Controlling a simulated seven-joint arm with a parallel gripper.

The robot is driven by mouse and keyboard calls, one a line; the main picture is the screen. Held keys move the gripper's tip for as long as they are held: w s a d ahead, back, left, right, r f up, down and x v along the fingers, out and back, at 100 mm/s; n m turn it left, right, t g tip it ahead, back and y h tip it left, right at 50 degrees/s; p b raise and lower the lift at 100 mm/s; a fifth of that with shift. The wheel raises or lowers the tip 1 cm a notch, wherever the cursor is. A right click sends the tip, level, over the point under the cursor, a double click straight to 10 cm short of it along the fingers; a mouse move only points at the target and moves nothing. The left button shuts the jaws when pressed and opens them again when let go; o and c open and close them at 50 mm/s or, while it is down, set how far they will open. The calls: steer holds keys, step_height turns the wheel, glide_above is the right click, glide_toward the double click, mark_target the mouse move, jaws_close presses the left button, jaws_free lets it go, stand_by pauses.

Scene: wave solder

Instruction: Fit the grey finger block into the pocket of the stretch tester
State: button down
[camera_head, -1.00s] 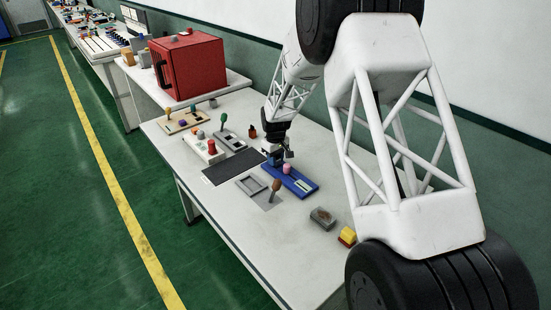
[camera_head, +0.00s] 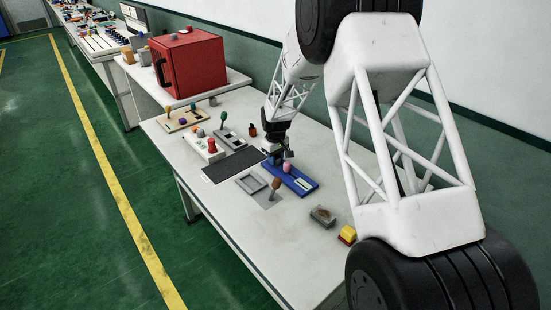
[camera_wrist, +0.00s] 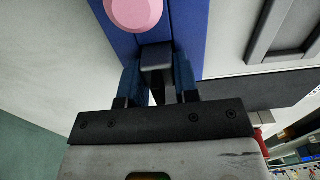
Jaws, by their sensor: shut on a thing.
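The stretch tester is a long blue base (camera_head: 302,184) with a pink round knob (camera_head: 287,168), lying on the white bench. In the wrist view its blue surface (camera_wrist: 190,35) and pink knob (camera_wrist: 134,10) are at the top. My gripper (camera_wrist: 157,74) has its blue fingers shut on the grey finger block (camera_wrist: 156,54), a dark grey piece at the tester's near end. In the head view my gripper (camera_head: 277,159) is at the tester's far left end. The pocket is hidden, and I cannot tell whether the block is inside it or just above.
A grey tray (camera_head: 250,183) and a brown-topped handle (camera_head: 275,187) are left of the tester. A dark mat (camera_head: 236,164) lies beyond them. A grey block (camera_head: 322,216) and a yellow block (camera_head: 347,234) are at the right. The bench front is clear.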

steer(key=c, duration=0.8)
jaws_free()
steer(key=shift+r, duration=0.1)
steer(key=shift+r, duration=3.85)
